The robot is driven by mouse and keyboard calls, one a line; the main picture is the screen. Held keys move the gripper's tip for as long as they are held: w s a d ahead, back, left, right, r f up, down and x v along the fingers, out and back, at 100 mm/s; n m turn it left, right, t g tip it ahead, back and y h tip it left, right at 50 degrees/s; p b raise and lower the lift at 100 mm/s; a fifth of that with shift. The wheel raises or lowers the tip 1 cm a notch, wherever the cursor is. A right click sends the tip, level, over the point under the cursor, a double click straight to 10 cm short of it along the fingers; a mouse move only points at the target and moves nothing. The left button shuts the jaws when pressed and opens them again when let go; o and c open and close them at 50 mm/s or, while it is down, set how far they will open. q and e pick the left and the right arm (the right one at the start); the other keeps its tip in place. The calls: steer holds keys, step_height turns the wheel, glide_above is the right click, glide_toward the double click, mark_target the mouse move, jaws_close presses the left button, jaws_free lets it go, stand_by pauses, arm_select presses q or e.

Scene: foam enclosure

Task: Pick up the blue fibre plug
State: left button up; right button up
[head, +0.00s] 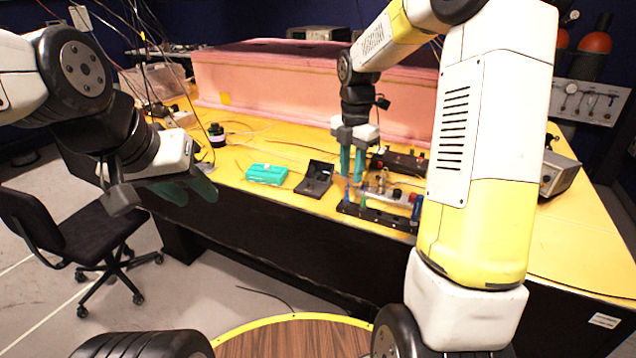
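A small upright blue piece (416,207), which may be the blue fibre plug, stands at the right end of a low black holder (378,217) on the yellow table. Other small blue or teal bits stand near the holder's left end; they are too small to tell apart. My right gripper (352,180) points down with its teal fingers apart, just above and behind the holder's left end. I see nothing clearly held in it. My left gripper (196,190) is in the air off the table's left front, its dark green fingers spread and empty.
An open black case (315,179) and a teal box (267,174) lie left of the holder. A dark bottle (216,135) stands further left. Metal fittings and a black device (402,160) crowd the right gripper. A pink foam enclosure (270,90) stands behind. Thin fibres cross the table.

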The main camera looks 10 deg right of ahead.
mark_target(347, 193)
steer(key=shift+w+a+f+n, duration=0.2)
steer(key=shift+w+f+n, duration=0.2)
steer(key=shift+w, duration=0.1)
steer(key=shift+w+a+f, duration=0.1)
steer(key=shift+f, duration=0.25)
steer(key=f, duration=0.7)
steer(key=shift+w, duration=0.25)
steer(key=shift+c, duration=0.2)
jaws_close()
